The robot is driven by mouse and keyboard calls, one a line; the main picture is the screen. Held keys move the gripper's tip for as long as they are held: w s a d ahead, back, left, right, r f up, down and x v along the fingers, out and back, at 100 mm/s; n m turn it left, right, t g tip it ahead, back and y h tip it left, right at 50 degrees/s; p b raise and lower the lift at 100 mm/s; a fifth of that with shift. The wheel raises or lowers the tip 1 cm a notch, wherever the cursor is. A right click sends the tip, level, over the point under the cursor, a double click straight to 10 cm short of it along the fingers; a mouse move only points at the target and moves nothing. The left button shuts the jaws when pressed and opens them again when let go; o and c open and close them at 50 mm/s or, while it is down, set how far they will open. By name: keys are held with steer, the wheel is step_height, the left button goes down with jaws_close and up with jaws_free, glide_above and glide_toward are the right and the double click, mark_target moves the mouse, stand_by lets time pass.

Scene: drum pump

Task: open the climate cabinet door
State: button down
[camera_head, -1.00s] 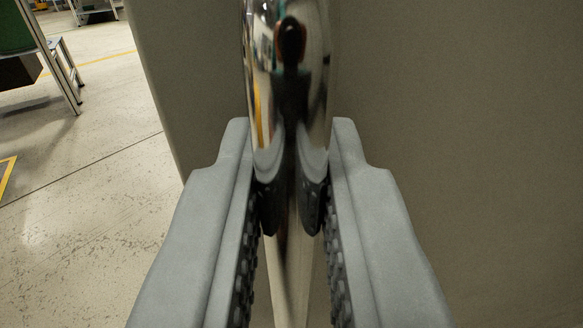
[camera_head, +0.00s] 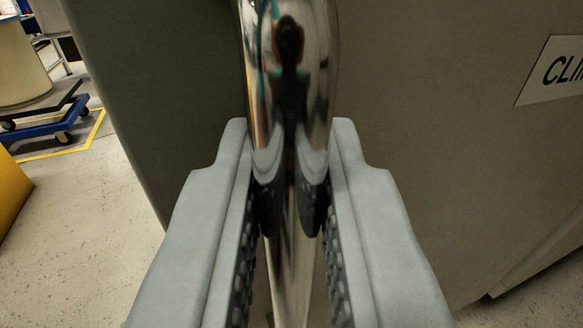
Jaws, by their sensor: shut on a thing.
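A shiny chrome handle (camera_head: 290,70) runs down the middle of the view. It stands in front of a grey-brown door panel (camera_head: 400,120), the climate cabinet door. My gripper (camera_head: 290,190) has its two grey fingers on either side of the handle, with the dark ribbed pads against it. It is shut on the handle. A white label (camera_head: 555,70) with black letters starting "CLI" shows at the right edge. Its remainder is cut off. The door's hinge side is out of view.
A blue wheeled dolly (camera_head: 50,130) stands on the pale floor at the far left, near yellow floor lines. A yellow object (camera_head: 12,190) is at the left edge. Bare floor (camera_head: 90,240) lies left of the panel.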

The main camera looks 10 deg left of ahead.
steer(key=s+d, duration=0.3)
steer(key=s, duration=0.2)
steer(key=shift+d, duration=0.4)
steer(key=shift+s, duration=0.1)
steer(key=c, duration=1.5)
jaws_free()
step_height(320, 180, up, 10)
